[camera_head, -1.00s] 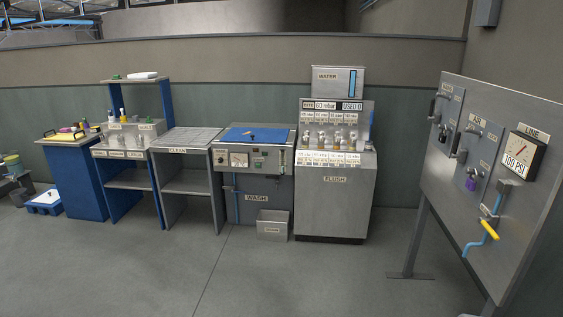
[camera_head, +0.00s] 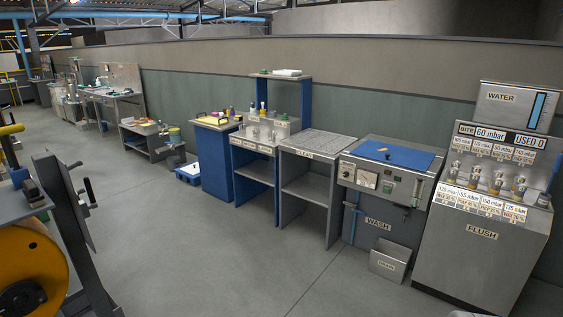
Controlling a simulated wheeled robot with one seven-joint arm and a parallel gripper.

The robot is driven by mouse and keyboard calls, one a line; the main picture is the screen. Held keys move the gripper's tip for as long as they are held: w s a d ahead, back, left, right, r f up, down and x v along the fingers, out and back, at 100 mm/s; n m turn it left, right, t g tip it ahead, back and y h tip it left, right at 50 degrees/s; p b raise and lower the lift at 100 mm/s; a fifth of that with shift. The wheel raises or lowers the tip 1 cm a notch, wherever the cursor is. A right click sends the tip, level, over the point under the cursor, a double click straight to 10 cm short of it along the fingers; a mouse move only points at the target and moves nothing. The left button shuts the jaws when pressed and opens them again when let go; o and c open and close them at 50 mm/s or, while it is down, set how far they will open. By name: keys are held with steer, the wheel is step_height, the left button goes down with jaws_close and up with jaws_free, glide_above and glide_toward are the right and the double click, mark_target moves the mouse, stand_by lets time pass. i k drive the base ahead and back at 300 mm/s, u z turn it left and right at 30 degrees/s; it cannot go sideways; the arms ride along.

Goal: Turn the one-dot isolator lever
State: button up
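No lever marked with one dot can be made out in the current view. At the left edge, a grey panel (camera_head: 66,203) seen nearly edge-on carries a dark handle (camera_head: 90,190); I cannot tell what it works, and no dots show on it. The steel board with the LINE gauge and several levers, seen a second ago at the right, is out of view now.
The FLUSH cabinet (camera_head: 478,250) stands at the right, with the WASH bench (camera_head: 376,222) beside it and a DRAIN box (camera_head: 389,261) on the floor. CLEAN (camera_head: 314,184) and bottle racks follow leftward. An orange wheel (camera_head: 28,265) is near left. The middle floor is open.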

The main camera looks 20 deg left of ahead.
mark_target(89, 189)
steer(key=u, duration=1.15)
steer(key=i, duration=1)
steer(key=u, duration=1.2)
steer(key=i, duration=0.25)
steer(key=z, duration=0.05)
steer(key=k, duration=0.5)
steer(key=z, duration=0.7)
steer(key=i, duration=0.9)
steer(key=u, duration=1.25)
